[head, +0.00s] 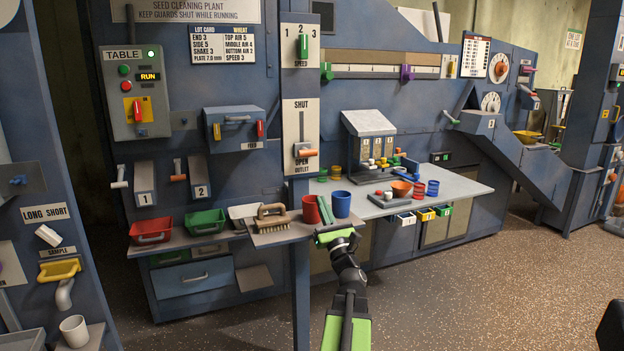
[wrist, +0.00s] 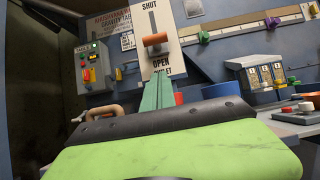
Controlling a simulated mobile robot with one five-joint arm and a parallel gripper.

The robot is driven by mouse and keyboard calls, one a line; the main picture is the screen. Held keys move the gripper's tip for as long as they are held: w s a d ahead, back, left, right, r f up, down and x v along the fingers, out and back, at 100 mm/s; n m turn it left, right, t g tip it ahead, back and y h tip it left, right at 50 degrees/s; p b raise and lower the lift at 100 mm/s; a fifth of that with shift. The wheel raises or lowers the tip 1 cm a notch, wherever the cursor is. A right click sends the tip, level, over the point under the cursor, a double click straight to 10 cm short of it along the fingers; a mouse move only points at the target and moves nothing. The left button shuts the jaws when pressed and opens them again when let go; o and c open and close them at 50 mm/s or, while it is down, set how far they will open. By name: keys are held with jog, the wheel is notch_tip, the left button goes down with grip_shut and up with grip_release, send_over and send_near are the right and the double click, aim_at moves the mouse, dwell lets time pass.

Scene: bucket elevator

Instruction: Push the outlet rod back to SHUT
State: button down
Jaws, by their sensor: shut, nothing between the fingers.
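The outlet rod (head: 306,153) is an orange handle in a vertical slot on the white outlet plate (head: 300,115). The plate reads SHUT at the top and OPEN at the bottom. The rod sits at the lower end of the slot, by OPEN. In the wrist view the rod (wrist: 156,40) is straight ahead, above my fingertips. My gripper (head: 322,199) is below the rod and apart from it. Its green fingers (wrist: 160,76) are together with nothing between them, pointing up at the plate.
A brush (head: 271,218), a red cup (head: 310,209) and a blue cup (head: 341,204) stand on the shelf close to my gripper. A speed lever (head: 304,45) is above the outlet plate. The worktable (head: 450,182) at right holds several small items.

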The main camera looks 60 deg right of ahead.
jog(key=s+a+r+p+x, duration=0.1)
jog(key=r+p+x, duration=0.1)
jog(key=p+x, duration=0.7)
jog(key=x, duration=0.3)
jog(key=shift+d+r, duration=0.15)
jog(key=shift+r, duration=0.15)
jog(key=shift+w, duration=0.1)
notch_tip(320, 180, up, 11)
jog(key=p, duration=1.1)
send_over(305, 152)
jog(key=s, duration=0.2)
jog(key=shift+s+d+f, duration=0.1)
jog(key=shift+d+f, duration=0.05)
